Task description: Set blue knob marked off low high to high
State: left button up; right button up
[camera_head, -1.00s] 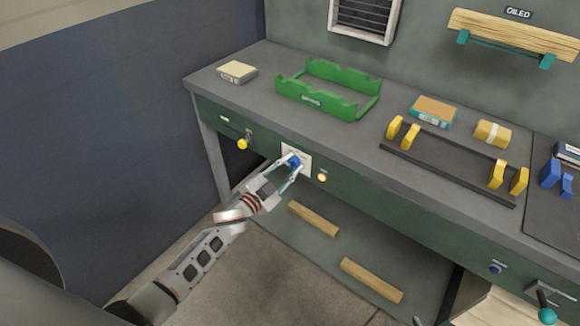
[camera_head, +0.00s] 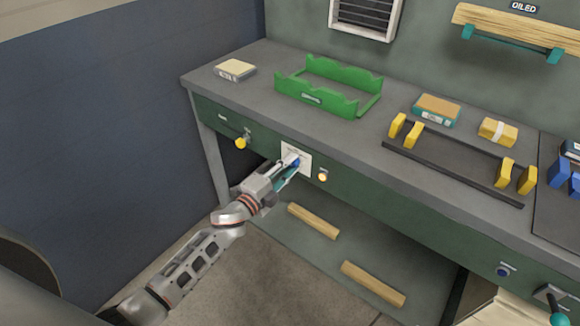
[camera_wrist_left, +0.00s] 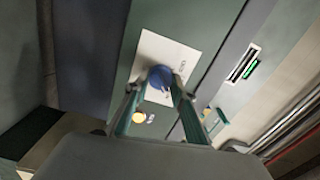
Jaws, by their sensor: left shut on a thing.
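The blue knob (camera_head: 296,162) sits on a white marked plate (camera_head: 304,157) on the green front of the bench. In the left wrist view the knob (camera_wrist_left: 161,78) shows between the fingertips, in front of the white plate (camera_wrist_left: 165,50). My left gripper (camera_head: 294,165) is shut on the knob, its fingers on either side of it. The gripper (camera_wrist_left: 160,85) looks turned about its own axis relative to the plate. The marks on the plate are too small to read, so I cannot tell the knob's setting. My right gripper is not in view.
A lit amber button (camera_head: 322,176) is just right of the plate. A yellow knob (camera_head: 241,143) is to the left on the same front. A green rack (camera_head: 330,85) stands on the bench top. Wooden bars (camera_head: 313,221) lie below.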

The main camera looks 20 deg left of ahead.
pick_arm(q)
jog(key=shift+m, duration=0.3)
jog(key=o, duration=1.1)
jog(key=shift+d, duration=0.1)
jog(key=v, duration=1.2)
jog(key=s+d+f+n+g+y+p, duration=0.1)
jog(key=s+f+n+g, duration=0.2)
jog(key=s+f+n, duration=0.4)
jog(key=s+d+f+n+g+y, duration=0.2)
jog(key=s+f+n, duration=0.5)
jog(key=s, duration=0.7)
jog(key=n+g, duration=0.1)
jog(key=n, duration=0.1)
jog(key=shift+s+d+f+n+y+p, duration=0.15)
jog(key=shift+s+f+n+y+p, duration=0.15)
jog(key=shift+f+p, duration=0.1)
